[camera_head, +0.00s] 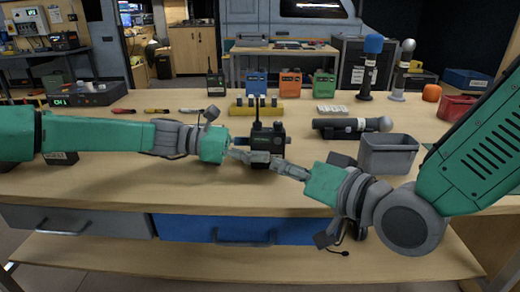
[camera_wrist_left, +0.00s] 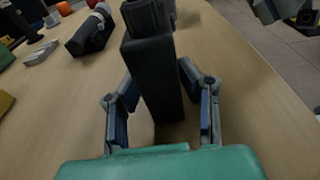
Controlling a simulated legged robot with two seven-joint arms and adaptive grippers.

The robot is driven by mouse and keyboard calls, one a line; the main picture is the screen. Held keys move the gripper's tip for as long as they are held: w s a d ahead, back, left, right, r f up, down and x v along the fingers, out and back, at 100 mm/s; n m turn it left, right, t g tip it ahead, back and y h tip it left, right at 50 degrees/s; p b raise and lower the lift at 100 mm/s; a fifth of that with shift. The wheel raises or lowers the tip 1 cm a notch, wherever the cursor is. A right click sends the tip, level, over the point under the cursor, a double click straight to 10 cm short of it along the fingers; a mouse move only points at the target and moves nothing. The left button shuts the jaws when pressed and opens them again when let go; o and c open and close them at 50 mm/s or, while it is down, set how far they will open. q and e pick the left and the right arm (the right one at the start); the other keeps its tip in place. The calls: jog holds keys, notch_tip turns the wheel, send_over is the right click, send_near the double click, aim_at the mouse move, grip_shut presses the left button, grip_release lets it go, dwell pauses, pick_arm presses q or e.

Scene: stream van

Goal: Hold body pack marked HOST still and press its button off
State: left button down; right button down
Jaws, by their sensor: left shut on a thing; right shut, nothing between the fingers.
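A dark body pack (camera_head: 262,136) with an upright antenna stands near the middle of the bench. Its HOST marking and its button cannot be made out. My left gripper (camera_head: 246,156) is shut on the pack from the left. In the left wrist view the black pack (camera_wrist_left: 153,85) stands between the fingers of my left gripper (camera_wrist_left: 158,105). My right gripper (camera_head: 280,164) is shut and empty, with its fingertips close to the pack's lower front right. I cannot tell whether they touch it.
A yellow block (camera_head: 240,110) stands behind the pack. A grey bin (camera_head: 388,157) and a lying microphone (camera_head: 352,127) are to the right. Blue, orange (camera_head: 290,84) and green boxes line the back. Another dark pack (camera_head: 62,157) lies at the left. The bench's front strip is clear.

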pick_arm(q)
jog(key=c, duration=1)
grip_release()
jog(key=shift+c, duration=0.2)
